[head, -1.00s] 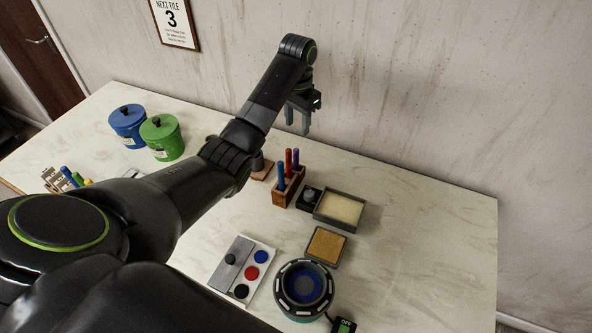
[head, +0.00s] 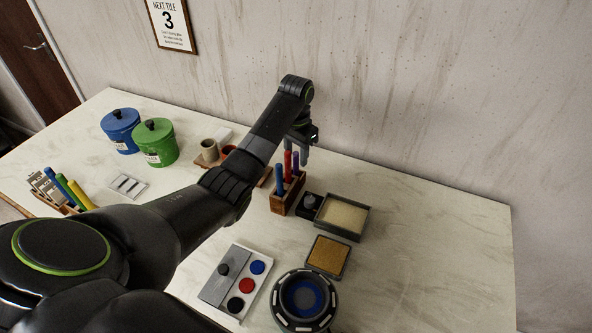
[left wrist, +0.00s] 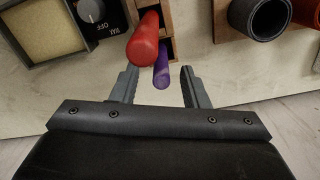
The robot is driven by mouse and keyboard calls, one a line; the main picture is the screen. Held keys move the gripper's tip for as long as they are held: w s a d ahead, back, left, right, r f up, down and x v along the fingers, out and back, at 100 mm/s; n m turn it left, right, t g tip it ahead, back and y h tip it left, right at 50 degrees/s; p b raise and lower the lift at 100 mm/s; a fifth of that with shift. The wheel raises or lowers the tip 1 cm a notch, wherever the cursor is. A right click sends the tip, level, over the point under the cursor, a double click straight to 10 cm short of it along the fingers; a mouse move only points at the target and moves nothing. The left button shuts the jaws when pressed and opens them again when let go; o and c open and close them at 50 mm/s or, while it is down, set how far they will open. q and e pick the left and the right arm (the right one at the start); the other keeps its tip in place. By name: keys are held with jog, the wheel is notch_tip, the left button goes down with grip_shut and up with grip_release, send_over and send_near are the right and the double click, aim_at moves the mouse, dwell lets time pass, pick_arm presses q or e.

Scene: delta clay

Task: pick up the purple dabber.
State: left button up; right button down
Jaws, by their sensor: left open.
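The purple dabber (head: 296,161) stands in a wooden holder (head: 284,202) together with a red dabber (head: 287,163) and a blue dabber (head: 279,177). My left gripper (head: 296,146) is open, just above and behind the holder. In the left wrist view the purple dabber (left wrist: 162,68) lies between the open fingertips (left wrist: 158,72), with neither finger seen touching it. The red dabber (left wrist: 144,40) is close to the left finger there. The lower part of the purple dabber is hidden in the holder. My right gripper is not in view.
A sand-coloured tray (head: 341,215) and a small black box with a knob (head: 310,204) stand right of the holder. A tan pad (head: 327,256) and a round turntable (head: 304,299) lie nearer. The right side of the table is clear.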

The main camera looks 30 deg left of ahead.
pick_arm(q)
jog(key=shift+a+f, duration=0.1)
jog(key=shift+f, duration=1.35)
grip_shut()
jog(key=shift+r, duration=0.15)
notch_tip(320, 180, up, 8)
jog(key=shift+w+f+b, duration=0.1)
jog(key=shift+f+b, duration=0.05)
jog(key=shift+b, duration=0.4)
jog(key=shift+r+p, duration=0.6)
jog(key=shift+p, duration=0.2)
jog(key=shift+r+p, duration=0.55)
